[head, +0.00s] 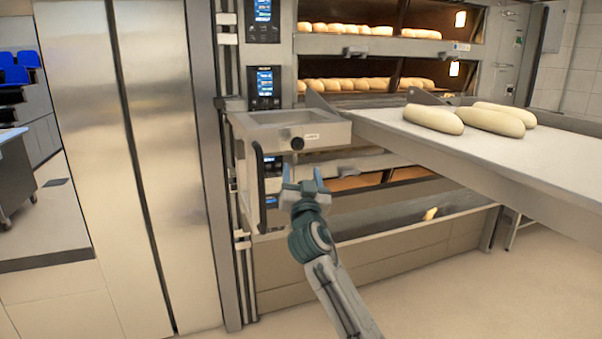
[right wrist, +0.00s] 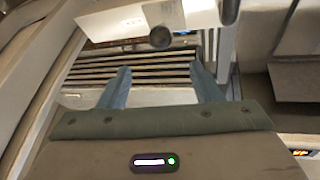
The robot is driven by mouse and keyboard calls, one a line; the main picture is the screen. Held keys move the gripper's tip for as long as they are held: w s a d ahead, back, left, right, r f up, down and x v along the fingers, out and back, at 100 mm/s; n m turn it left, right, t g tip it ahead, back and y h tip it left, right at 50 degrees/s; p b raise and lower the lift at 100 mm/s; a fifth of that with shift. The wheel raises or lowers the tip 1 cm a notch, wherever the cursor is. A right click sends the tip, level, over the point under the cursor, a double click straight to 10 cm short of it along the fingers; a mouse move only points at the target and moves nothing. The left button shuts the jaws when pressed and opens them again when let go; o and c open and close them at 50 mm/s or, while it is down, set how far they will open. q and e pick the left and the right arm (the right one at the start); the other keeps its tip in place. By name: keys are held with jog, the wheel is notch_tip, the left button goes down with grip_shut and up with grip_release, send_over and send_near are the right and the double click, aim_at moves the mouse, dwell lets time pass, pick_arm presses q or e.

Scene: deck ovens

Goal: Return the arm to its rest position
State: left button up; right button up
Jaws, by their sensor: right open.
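My right gripper (head: 303,178) is raised in front of the deck oven, just below a black round knob (head: 297,143) on a metal box (head: 325,130). Its two fingers are apart with nothing between them. In the right wrist view the open fingers of my right gripper (right wrist: 160,80) point toward a slatted dark panel, and the black knob (right wrist: 160,38) shows above them. I cannot tell from the pictures exactly how far the fingertips are from the knob. My left gripper is not in view.
A loading board (head: 500,160) with pale loaves (head: 490,120) sticks out of the oven at the right. Baked loaves (head: 345,84) lie in the lit decks behind. A steel cabinet (head: 120,140) stands at the left. The floor at the lower right is clear.

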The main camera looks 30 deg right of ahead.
dwell(0.4)
notch_tip(320, 180, down, 43)
jog(key=w+n+g+y, duration=0.1)
jog(key=n+g+y, duration=0.4)
jog(key=g+y, duration=0.1)
jog(key=s+a+f+n+g+y, duration=0.15)
jog(key=s+f, duration=0.25)
jog(key=f, duration=0.5)
jog(key=s+a+f+g, duration=0.1)
jog(key=s+f+g, duration=0.1)
jog(key=s+f, duration=0.45)
jog(key=s+a+f+n+g+y, duration=0.1)
jog(key=s+a+f+g, duration=0.1)
jog(key=s+f, duration=0.95)
jog(key=s+a+f+g, duration=0.2)
jog(key=s+f+g, duration=0.1)
jog(key=s+f, duration=0.8)
jog(key=s+a+f+g, duration=0.1)
jog(key=s+f, duration=0.2)
jog(key=s, duration=0.6)
jog(key=s+a+f+g+y, duration=0.1)
jog(key=s+a+f, duration=0.1)
jog(key=s, duration=0.7)
jog(key=s+a+f+n+g, duration=0.1)
jog(key=s+a+f+g, duration=0.1)
jog(key=s+f, duration=0.3)
jog(key=s, duration=0.4)
jog(key=shift+s, duration=0.15)
jog(key=shift+a+f+y, duration=0.1)
jog(key=shift+y, duration=0.15)
